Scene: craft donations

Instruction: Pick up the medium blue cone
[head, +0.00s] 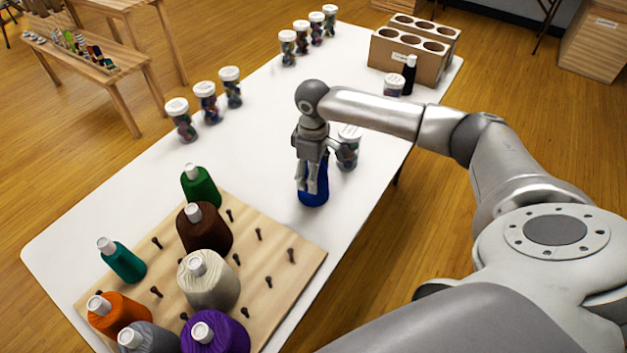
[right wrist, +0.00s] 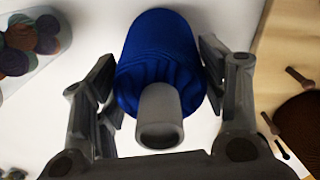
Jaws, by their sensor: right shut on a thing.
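The blue cone (head: 314,196) of thread stands upright at the middle of the white table, with my right gripper (head: 313,185) over it from above. In the right wrist view the blue cone (right wrist: 160,60) shows its grey-white tip towards the camera. The fingers of my right gripper (right wrist: 160,85) lie along its two sides, shut on it. The fingers hide part of the cone in the head view. I cannot tell whether its base touches the table. My left gripper is not in view.
A wooden peg board (head: 285,268) with several thread cones and bare pegs lies at the near end of the table (head: 270,110). A jar (head: 348,150) stands close behind the gripper. More jars (head: 207,103) line the left side. A box with round holes (head: 410,62) stands at the far end.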

